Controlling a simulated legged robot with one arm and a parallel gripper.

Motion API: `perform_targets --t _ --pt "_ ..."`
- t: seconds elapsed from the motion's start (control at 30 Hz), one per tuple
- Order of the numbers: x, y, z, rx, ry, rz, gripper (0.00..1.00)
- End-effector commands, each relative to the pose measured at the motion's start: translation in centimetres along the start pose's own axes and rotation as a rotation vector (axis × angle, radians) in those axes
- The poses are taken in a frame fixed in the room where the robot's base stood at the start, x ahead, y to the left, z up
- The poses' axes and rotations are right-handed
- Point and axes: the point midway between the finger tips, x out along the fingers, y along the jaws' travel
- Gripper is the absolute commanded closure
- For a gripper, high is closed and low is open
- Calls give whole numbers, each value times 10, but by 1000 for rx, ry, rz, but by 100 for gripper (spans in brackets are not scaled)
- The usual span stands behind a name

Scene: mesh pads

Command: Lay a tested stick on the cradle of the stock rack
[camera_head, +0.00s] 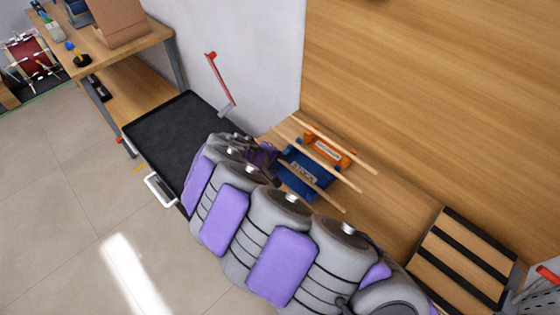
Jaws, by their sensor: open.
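A blue rack (303,172) with a label that looks like "STOCK" stands on a wooden surface in the middle of the head view. An orange rack (329,148) with a label too small to read stands just behind it. Three thin wooden sticks run slantwise across the racks: a far stick (335,146) by the orange rack, a middle stick (322,163), and a near stick (327,197) at the blue rack. My gripper (268,154), dark and purple, is open at the left ends of the sticks. My arm hides part of it; I cannot tell whether it touches a stick.
A black tray-topped cart (180,130) with a white handle stands left of the gripper. A red-handled lever (219,80) is by the grey wall. A slatted wooden panel (462,262) lies at the right. A workbench (135,42) stands at the back left. The floor at left is clear.

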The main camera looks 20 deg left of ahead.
Motion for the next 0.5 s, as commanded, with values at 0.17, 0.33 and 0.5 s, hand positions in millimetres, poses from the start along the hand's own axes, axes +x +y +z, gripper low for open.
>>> perform_targets --t 0.17,0.33,0.5 --pt "-45 2 -1 -1 2 3 55" --pt "-83 2 -2 -2 6 2 55" --pt "-115 1 -2 -1 2 1 55"
